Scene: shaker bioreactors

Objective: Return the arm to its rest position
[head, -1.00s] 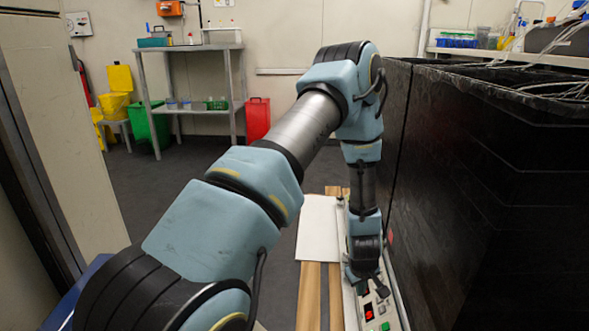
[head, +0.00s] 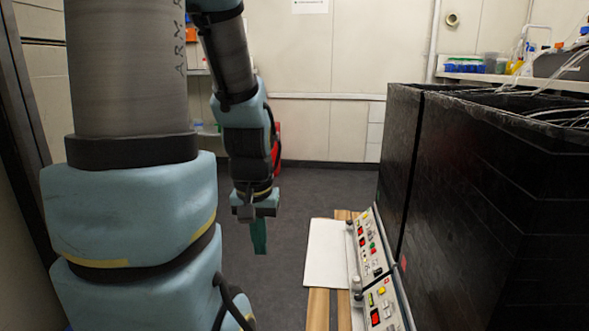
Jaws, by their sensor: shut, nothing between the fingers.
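My gripper (head: 260,246) hangs straight down left of the control panels, over the dark floor in the picture. Its narrow green fingers are together, with nothing visible between them. My arm is folded up across the left of the view. The far control panel (head: 371,246) and the near control panel (head: 383,306), with lit red displays and coloured buttons, are apart from the gripper.
Black bioreactor housings (head: 480,200) fill the right side. A white sheet (head: 326,252) lies on the wooden bench strip (head: 318,308) beside the panels. A shelf with lab items (head: 510,72) is at the back right. The floor (head: 315,187) ahead is clear.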

